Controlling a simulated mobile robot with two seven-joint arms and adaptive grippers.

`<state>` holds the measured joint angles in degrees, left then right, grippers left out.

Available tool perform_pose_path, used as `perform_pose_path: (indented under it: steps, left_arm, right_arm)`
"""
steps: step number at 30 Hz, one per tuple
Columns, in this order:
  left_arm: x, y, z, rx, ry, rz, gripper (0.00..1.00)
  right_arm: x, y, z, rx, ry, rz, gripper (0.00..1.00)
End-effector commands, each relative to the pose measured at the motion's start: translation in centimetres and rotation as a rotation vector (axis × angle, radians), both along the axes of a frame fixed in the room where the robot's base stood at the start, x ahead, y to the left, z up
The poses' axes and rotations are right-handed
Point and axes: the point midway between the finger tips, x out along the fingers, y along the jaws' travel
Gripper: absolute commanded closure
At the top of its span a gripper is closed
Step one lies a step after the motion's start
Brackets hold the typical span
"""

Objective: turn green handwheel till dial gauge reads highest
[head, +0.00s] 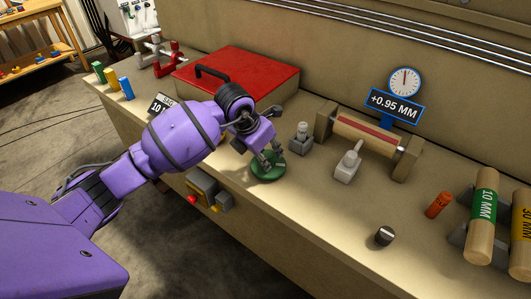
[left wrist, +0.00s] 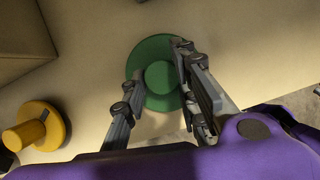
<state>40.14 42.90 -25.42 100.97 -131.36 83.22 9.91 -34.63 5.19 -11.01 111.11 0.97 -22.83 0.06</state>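The green handwheel (head: 268,168) lies flat on the bench near its front edge, partly covered by my left gripper (head: 269,157). In the left wrist view the green handwheel (left wrist: 160,102) shows its round raised hub between the fingers of my left gripper (left wrist: 158,62). The fingers are spread over the wheel, one on each side of the hub, with gaps to it. I cannot tell whether they touch the rim. The dial gauge (head: 404,80) has a white face, its needle pointing nearly straight up. The blue display (head: 395,105) below it reads +0.95 MM. My right gripper is out of view.
A yellow knob (left wrist: 38,126) stands beside the wheel. A red-topped box (head: 240,72) is behind my arm. A roller (head: 368,133) and grey lever (head: 348,163) stand to the right, then a black knob (head: 384,236). A button box (head: 208,192) hangs on the front edge.

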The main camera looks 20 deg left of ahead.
Motion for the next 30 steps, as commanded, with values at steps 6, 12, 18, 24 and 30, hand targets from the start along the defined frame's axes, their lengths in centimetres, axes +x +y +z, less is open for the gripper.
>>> perform_pose_path:
  steps: [6, 12, 18, 24, 30]
  left_arm:
    - [0.2, 0.3, 0.1, 0.006, -0.003, 0.005, 1.0]
    - [0.2, 0.4, 0.1, 0.007, -0.005, 0.002, 1.0]
    - [0.3, 0.6, 0.0, 0.01, -0.005, -0.055, 1.0]
    - [0.5, 0.7, -0.1, 0.011, -0.004, -0.177, 1.0]
    - [0.7, 0.7, -0.1, 0.011, -0.006, -0.314, 1.0]
  right_arm:
    - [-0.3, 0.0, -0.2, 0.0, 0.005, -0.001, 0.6]
    - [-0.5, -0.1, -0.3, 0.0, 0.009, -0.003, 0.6]
    - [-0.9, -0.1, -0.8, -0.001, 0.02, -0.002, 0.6]
    - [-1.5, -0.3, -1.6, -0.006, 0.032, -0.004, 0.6]
    - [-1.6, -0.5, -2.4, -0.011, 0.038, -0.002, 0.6]
